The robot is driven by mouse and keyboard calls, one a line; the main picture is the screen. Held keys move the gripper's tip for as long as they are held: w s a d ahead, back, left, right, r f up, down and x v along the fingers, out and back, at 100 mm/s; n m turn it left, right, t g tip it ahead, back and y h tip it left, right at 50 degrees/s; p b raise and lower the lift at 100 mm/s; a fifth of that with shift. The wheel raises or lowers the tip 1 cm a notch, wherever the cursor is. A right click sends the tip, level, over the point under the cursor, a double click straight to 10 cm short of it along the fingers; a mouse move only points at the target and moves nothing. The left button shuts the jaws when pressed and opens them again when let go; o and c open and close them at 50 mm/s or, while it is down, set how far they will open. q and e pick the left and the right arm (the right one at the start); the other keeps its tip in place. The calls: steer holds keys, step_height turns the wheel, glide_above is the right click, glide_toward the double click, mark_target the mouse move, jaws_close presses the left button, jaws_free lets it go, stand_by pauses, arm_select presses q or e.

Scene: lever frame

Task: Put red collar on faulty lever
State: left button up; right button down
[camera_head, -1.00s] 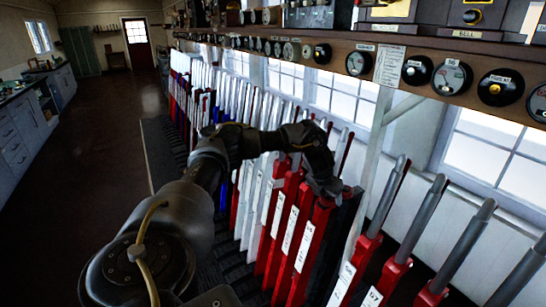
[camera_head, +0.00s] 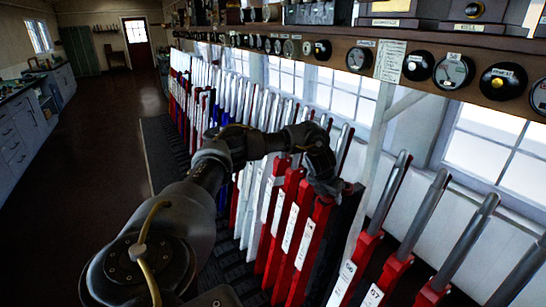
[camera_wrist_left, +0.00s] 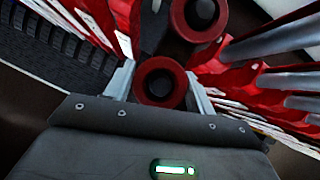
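My left gripper (camera_head: 325,185) is low over the upper ends of the red levers, near a dark lever (camera_head: 335,235). In the left wrist view its two fingers (camera_wrist_left: 160,72) stand apart on either side of a red collar (camera_wrist_left: 160,104) with a dark round centre. The fingers look very close to the collar's sides, but I cannot tell whether they grip it. A second red ring (camera_wrist_left: 200,38) with a dark centre lies just beyond. My right gripper is not in view. I cannot tell which lever is faulty.
Red levers with white labels (camera_head: 288,230) stand close beside the gripper. More levers with grey handles (camera_head: 385,190) stand to the right. A shelf (camera_head: 400,45) with round dials runs above the row. The floor on the left (camera_head: 100,140) is clear.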

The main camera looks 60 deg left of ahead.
arm_select(q)
steer(key=shift+r, duration=0.1)
step_height(320, 180, up, 8)
steer(key=p, duration=0.7)
steer(key=shift+r, duration=0.2)
steer(key=shift+f, duration=0.1)
